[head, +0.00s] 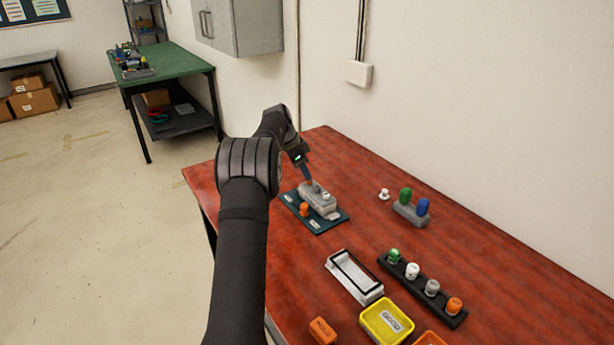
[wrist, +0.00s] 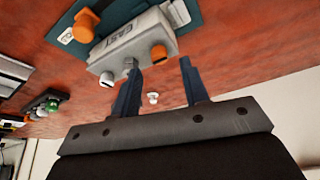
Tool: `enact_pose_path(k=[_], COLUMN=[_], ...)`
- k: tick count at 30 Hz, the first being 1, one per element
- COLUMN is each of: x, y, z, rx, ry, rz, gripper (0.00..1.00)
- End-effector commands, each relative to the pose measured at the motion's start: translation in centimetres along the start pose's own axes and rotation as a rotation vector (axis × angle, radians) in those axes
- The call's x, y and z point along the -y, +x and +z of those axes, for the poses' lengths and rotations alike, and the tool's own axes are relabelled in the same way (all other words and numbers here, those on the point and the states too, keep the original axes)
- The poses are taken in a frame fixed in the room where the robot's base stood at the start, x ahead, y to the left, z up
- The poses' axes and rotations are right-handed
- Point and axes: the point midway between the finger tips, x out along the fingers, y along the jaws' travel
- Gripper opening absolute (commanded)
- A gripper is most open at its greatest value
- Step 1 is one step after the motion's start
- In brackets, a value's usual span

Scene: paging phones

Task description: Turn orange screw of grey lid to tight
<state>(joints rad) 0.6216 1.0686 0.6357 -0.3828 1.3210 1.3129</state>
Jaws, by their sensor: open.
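The grey lid (head: 318,199) is a grey block on a dark teal mat (head: 317,227); in the wrist view the lid (wrist: 130,45) bears a printed label. Along one edge of it are a white screw (wrist: 106,80), a grey screw (wrist: 129,65) and an orange screw (wrist: 158,52). My gripper (wrist: 160,64) is open, and the orange screw appears between its fingertips. One finger overlaps the grey screw in the picture. I cannot tell whether either finger touches the orange screw. In the head view my gripper (head: 311,182) is just above the lid, hiding part of its top.
A larger orange knob (head: 304,208) stands on the mat beside the lid. A small white piece (head: 384,194) and a grey block (head: 410,214) with green and blue knobs are to the right. A black rack (head: 440,302), white tray (head: 347,273) and yellow bin (head: 371,317) are nearer.

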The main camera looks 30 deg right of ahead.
Motion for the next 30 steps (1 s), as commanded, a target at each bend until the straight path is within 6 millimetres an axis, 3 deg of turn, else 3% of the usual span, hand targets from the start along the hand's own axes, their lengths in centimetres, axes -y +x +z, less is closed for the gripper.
enact_pose_path(k=[9,15,21,30], x=[0.1,0.0,0.0,0.0], y=[-8.0,-11.9,-13.8,-14.1], z=[0.0,0.0,0.0,0.0], rx=[-0.001,0.0,0.0,0.001], ry=[0.0,0.001,0.0,0.0], rz=[-0.003,-0.001,0.0,0.001], gripper=[0.41,0.41,0.41,0.41])
